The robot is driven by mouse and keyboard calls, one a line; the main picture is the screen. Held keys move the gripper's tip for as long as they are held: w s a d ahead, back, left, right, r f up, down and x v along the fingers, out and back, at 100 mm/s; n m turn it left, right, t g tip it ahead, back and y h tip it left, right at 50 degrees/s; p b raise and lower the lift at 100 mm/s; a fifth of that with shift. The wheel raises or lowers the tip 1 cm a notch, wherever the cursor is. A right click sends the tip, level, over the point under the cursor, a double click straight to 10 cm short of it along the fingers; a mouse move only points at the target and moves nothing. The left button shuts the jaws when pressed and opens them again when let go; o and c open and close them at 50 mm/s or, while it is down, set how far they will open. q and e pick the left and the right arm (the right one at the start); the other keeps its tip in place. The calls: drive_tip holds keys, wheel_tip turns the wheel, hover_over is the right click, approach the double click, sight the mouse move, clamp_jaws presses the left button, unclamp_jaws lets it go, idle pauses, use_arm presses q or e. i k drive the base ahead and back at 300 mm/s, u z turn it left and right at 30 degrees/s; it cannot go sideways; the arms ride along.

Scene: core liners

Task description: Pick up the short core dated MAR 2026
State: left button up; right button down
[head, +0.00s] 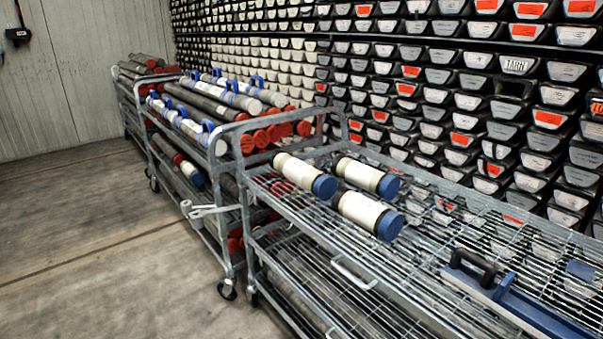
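Three short cores with pale bodies and blue end caps lie on the top wire shelf of the near cart (383,284). One core (297,171) is at the left, one core (358,174) is at the back, and one core (360,210) is nearest the front. Their blue caps point to the lower right. Any writing on them is too small to read, so I cannot tell which is dated MAR 2026. Neither of my grippers is in the head view.
A blue tool with a black handle (475,267) lies at the cart's right end. Carts with long red-capped cores (222,110) stand beyond on the left. Racks of dark trays (452,84) line the back wall. The wooden floor (80,230) at left is clear.

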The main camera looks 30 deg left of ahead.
sight(386, 186)
drive_tip(key=u, duration=1.65)
drive_tip(key=i, duration=1.6)
drive_tip(key=z, duration=0.55)
